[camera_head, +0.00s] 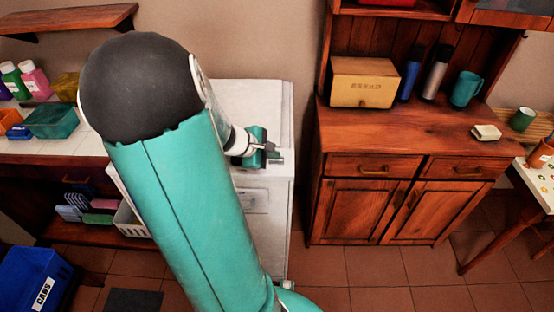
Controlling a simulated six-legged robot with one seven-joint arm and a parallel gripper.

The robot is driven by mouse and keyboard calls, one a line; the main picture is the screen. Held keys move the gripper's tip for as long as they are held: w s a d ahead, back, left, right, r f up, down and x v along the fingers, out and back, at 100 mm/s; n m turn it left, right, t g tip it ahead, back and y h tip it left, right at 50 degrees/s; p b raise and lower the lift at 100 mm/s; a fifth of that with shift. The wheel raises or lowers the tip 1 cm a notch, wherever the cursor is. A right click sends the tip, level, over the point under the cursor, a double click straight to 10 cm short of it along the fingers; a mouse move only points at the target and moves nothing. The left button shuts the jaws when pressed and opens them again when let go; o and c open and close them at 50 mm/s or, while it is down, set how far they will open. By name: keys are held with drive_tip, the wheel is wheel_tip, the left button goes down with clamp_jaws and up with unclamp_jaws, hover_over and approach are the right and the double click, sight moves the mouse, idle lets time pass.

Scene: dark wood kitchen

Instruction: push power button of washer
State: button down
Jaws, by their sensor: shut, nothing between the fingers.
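The white washer (252,103) stands against the wall in the middle of the view. My own teal arm covers its left part and most of its front. My gripper (278,156) is at the upper front edge of the washer, near its right side. The gripper is shut and holds nothing. A panel or drawer outline (256,201) shows on the washer front below the gripper. I cannot make out the power button; it is hidden or too small to tell. I cannot tell whether the gripper touches the washer.
A wooden cabinet (415,120) with a bread box (366,82) stands to the right. At the left are a counter with bottles (36,80), a shelf with a white basket (130,219) and a blue bin (36,280). Tiled floor (385,275) is clear before the cabinet.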

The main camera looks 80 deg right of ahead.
sight(272, 161)
drive_tip(key=shift+r, duration=0.55)
wheel_tip(272, 161, up, 6)
idle(0.6)
